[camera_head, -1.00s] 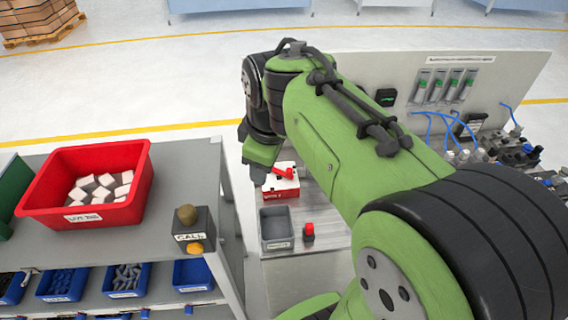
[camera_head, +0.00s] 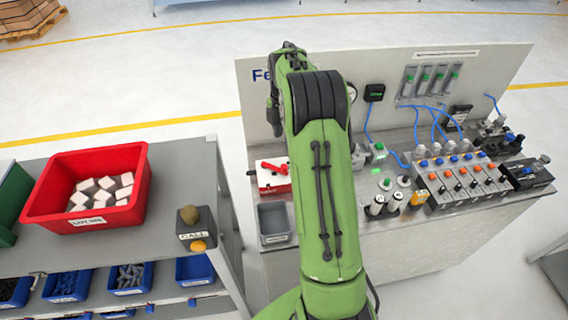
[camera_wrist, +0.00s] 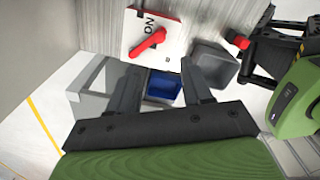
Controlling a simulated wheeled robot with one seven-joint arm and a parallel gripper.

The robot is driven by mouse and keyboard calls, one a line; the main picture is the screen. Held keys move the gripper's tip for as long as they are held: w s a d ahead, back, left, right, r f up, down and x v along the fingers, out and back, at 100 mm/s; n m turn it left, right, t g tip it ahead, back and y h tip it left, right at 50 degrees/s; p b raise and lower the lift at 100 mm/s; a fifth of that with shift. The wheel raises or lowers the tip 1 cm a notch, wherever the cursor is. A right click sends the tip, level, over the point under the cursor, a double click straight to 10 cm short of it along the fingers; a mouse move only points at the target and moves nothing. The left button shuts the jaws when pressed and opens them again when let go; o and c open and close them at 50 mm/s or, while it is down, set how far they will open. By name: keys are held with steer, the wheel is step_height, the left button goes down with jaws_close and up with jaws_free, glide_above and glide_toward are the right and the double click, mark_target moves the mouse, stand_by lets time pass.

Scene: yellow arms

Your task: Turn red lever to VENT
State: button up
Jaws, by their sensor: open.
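The red lever (camera_head: 273,166) sits on top of a small red and white box (camera_head: 266,182) at the left end of the workbench. In the wrist view the red lever (camera_wrist: 146,43) lies slanted across the box's white face (camera_wrist: 128,28), beside black lettering that reads ON sideways. No VENT marking is legible. My gripper (camera_wrist: 159,68) is open and empty, its two dark fingers apart from the lever, which lies beyond the fingertips.
A grey bin (camera_head: 273,220) stands in front of the lever box and also shows in the wrist view (camera_wrist: 213,64). A red knob (camera_wrist: 238,39) is beside it. Valves (camera_head: 455,175) and fittings crowd the bench's right. A shelf with a red bin (camera_head: 125,216) stands left.

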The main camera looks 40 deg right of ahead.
mark_target(284, 166)
step_height(284, 166, down, 13)
steer(key=shift+w+r+b, duration=0.1)
steer(key=shift+r+b, duration=0.1)
steer(key=shift+b, duration=0.2)
jaws_close()
